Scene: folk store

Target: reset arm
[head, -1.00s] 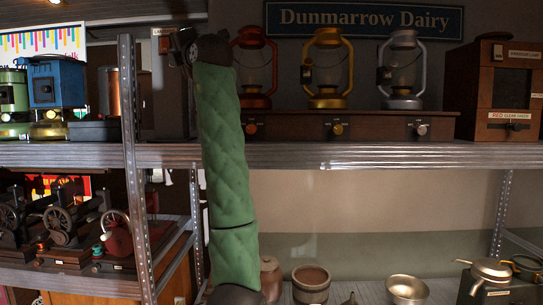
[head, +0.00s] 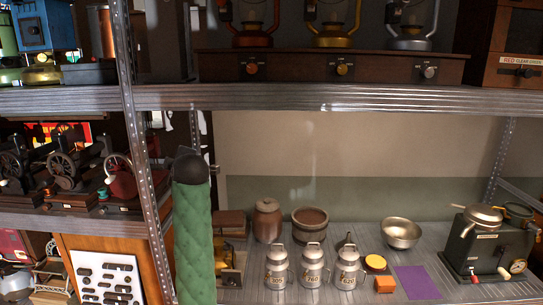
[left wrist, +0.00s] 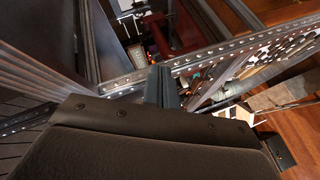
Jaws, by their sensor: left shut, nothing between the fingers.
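My left arm, in its green quilted sleeve, rises at the lower left of the head view in front of the shelf rack. Its dark joint shows just below the upper shelf board; the gripper itself is not seen there. In the left wrist view my left gripper (left wrist: 163,88) is shut and empty. Its dark fingers point towards a perforated metal rack post (left wrist: 215,55); whether they touch it cannot be told. My right arm and gripper are not in view.
The upper shelf (head: 360,97) carries lanterns on a wooden base (head: 330,66). An upright rack post (head: 130,110) stands left of my arm. The lower shelf holds milk cans (head: 312,265), a metal bowl (head: 401,233), a purple mat (head: 417,282) and a green machine (head: 487,250).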

